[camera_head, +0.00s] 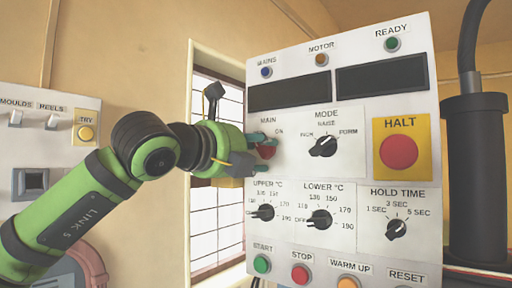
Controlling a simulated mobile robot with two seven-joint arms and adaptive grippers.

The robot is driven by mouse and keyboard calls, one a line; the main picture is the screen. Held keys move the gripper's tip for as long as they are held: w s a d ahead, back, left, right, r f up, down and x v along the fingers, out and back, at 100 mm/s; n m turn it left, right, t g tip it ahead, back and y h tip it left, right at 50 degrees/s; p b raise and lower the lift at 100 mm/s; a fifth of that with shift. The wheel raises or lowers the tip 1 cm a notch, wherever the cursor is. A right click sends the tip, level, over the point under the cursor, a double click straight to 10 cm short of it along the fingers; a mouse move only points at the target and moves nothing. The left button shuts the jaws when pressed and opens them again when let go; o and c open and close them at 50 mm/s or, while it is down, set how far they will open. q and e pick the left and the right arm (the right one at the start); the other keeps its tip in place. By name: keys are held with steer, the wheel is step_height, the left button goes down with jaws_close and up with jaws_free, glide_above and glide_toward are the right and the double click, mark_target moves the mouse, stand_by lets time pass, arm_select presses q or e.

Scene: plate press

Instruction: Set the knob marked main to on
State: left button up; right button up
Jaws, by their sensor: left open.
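The main knob (266,150) is red and sits on the upper left of the white control panel (350,45), under the label MAIN with ON at its upper right. My left gripper (262,152) is at the knob, with its teal fingers open, one above and one below it. Whether the fingers touch the knob cannot be told. The fingers and gripper body hide part of the knob and the panel's left edge, so its pointer setting is unclear. My right gripper is not in view.
To the knob's right are the black mode knob (323,146) and the red HALT button (398,152) on yellow. Below are the upper temperature knob (266,212) and lower temperature knob (320,219). A black cylinder (476,180) stands right of the panel. Another switch panel (60,105) is at left.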

arm_select(q)
jaws_close()
steer(key=shift+m, duration=0.3)
steer(key=shift+m+b, duration=0.5)
steer(key=shift+b, duration=0.05)
steer(key=shift+w+a+m+b, duration=0.1)
steer(key=shift+m+b, duration=0.45)
steer(key=shift+m, duration=0.65)
steer(key=m, duration=1)
steer(key=shift+a+r, duration=0.15)
steer(key=shift+r, duration=0.2)
